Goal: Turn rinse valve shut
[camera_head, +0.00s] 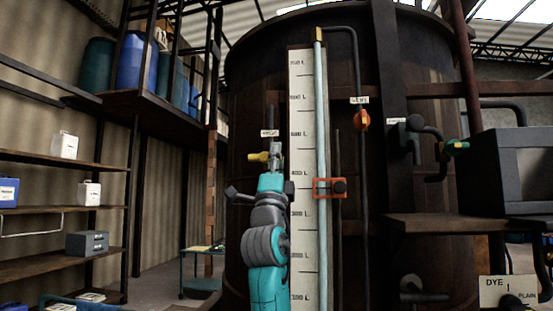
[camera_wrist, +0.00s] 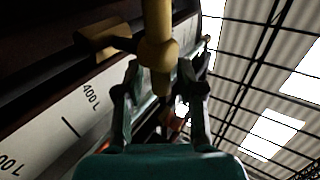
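A yellow valve (camera_head: 259,157) sits on the front of the large dark vat, left of the level scale, under a small white label (camera_head: 270,133) whose text is too small to read surely. My gripper (camera_head: 275,152) reaches up from below, right at the valve. In the wrist view the yellow valve (camera_wrist: 158,48) has a thick rounded hub, with an end hanging down between my two fingers. My gripper (camera_wrist: 160,72) is open around this end, with a visible gap on each side. The valve's far side is hidden.
The pale level scale (camera_head: 302,220) stands close right of my arm, with a red-framed slider (camera_head: 330,188). Shelves (camera_head: 60,160) fill the left.

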